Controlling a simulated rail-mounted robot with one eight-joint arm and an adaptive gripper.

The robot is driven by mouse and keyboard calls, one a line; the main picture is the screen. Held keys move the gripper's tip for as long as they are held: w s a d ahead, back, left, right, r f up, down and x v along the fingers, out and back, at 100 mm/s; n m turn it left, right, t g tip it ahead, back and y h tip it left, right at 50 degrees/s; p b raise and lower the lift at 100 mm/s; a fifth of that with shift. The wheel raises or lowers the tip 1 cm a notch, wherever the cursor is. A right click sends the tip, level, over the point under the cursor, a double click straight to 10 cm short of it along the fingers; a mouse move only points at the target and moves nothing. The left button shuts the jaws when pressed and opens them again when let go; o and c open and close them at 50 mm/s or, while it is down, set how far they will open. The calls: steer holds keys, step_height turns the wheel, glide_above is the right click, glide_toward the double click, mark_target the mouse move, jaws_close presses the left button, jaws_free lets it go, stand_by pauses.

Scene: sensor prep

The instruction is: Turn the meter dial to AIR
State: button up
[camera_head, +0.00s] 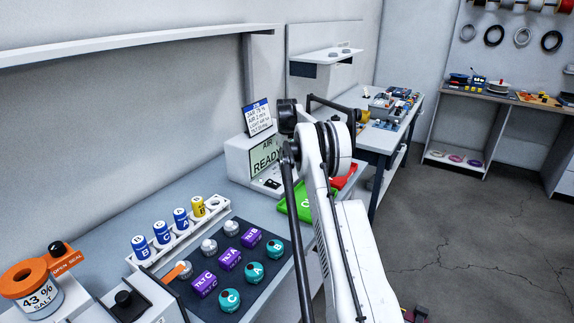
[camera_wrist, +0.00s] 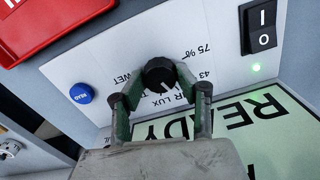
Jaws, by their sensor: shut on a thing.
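The meter (camera_head: 238,152) is a white box on the bench in the head view, with a lit screen reading AIR and READY. In the wrist view its panel (camera_wrist: 100,62) is upside down and carries a round black dial (camera_wrist: 158,70). Labels around the dial read WET, LUX, 43 % and 75 %; another is partly covered and ends in R. A white mark shows on the dial's near side, but its exact setting is unclear. My gripper (camera_wrist: 159,82) is shut on the dial, one finger on each side. The gripper tips are hidden in the head view.
A black power switch (camera_wrist: 262,27), a green light and a blue button (camera_wrist: 81,93) are on the panel. A red tray (camera_wrist: 50,25) is close by. A card (camera_head: 258,118) stands on the meter. A mat (camera_head: 243,282) with several knobs and a vial rack (camera_head: 215,206) are nearer.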

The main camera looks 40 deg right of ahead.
mark_target(287, 165)
steer(key=o, duration=1.1)
step_height(287, 165, up, 12)
steer(key=shift+r, duration=0.1)
